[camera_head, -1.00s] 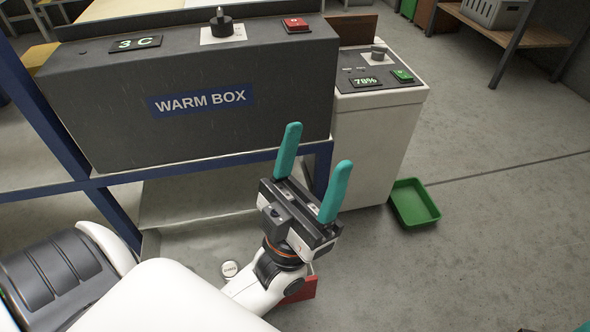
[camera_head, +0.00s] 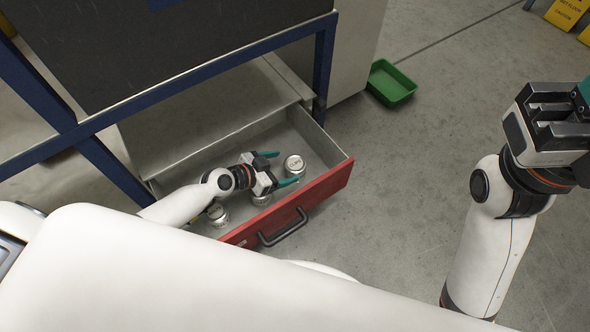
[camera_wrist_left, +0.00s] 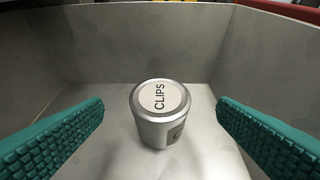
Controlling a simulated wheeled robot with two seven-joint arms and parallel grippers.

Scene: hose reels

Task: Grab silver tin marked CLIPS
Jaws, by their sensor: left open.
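The silver tin marked CLIPS (camera_wrist_left: 160,122) stands upright in the left wrist view, its white lid label facing up. It is centred ahead of and between the two teal fingers of my left gripper (camera_wrist_left: 161,104), which is open and does not touch it. In the head view my left gripper (camera_head: 285,168) is inside the open drawer (camera_head: 318,188). A tin (camera_head: 295,166) stands just beyond its fingertips there, its lettering too small to read. My right gripper (camera_head: 576,105) is at the right edge, its fingers mostly cut off.
Two more silver tins stand in the drawer, one (camera_head: 218,214) near the front left and one (camera_head: 261,200) partly under my left gripper. The drawer's red front (camera_head: 332,184) has a dark handle. A blue frame (camera_head: 322,70) stands over the drawer. A green tray (camera_head: 391,83) lies on the floor.

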